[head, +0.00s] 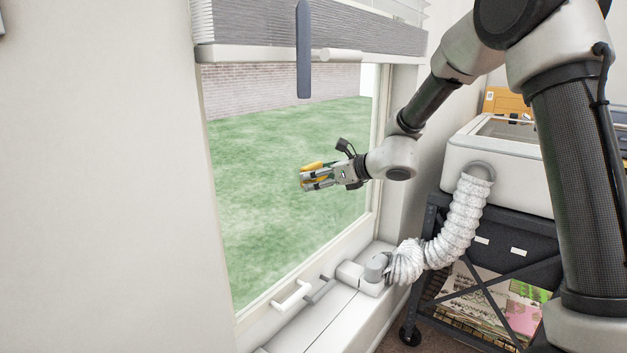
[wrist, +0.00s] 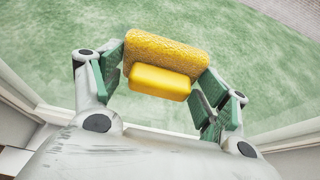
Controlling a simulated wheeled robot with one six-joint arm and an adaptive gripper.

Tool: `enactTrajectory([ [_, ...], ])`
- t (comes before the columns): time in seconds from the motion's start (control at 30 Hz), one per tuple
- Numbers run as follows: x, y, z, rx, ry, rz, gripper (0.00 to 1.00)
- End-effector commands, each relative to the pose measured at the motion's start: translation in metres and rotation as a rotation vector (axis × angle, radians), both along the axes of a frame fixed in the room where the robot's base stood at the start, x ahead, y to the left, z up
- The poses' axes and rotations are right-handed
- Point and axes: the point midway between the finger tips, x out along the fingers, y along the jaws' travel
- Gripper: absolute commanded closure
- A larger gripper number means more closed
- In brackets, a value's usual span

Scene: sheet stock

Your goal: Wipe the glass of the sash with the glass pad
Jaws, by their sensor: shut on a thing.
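The sash (head: 226,282) is a pale-framed window with a large clear pane, and its glass (head: 260,180) shows a lawn and a brick wall outside. My gripper (head: 306,179) is in front of the middle of the glass, toward its right side. The glass pad (wrist: 165,52) is yellow, with a rough block and a smoother yellow grip (wrist: 160,82). In the wrist view my gripper (wrist: 158,85) is shut on the pad's grip, between green finger pads. The rough block faces the glass. I cannot tell whether it touches the pane.
A grey blind (head: 310,30) covers the window's top, with a dark blue strip (head: 303,50) hanging down. A white handle (head: 292,294) and a duct fitting (head: 362,275) are at the sill. A ribbed white hose (head: 455,225) runs to a white machine (head: 460,150) on a black cart.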

Motion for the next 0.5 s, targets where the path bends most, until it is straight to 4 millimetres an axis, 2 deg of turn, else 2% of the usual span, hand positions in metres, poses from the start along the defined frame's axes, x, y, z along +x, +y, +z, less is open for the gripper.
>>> enactTrajectory([
  [0.2,0.011,-0.0082,0.0005,0.0,-0.001,0.0,0.45],
  [0.5,0.0117,-0.009,0.0004,0.0,0.0,0.0,0.45],
])
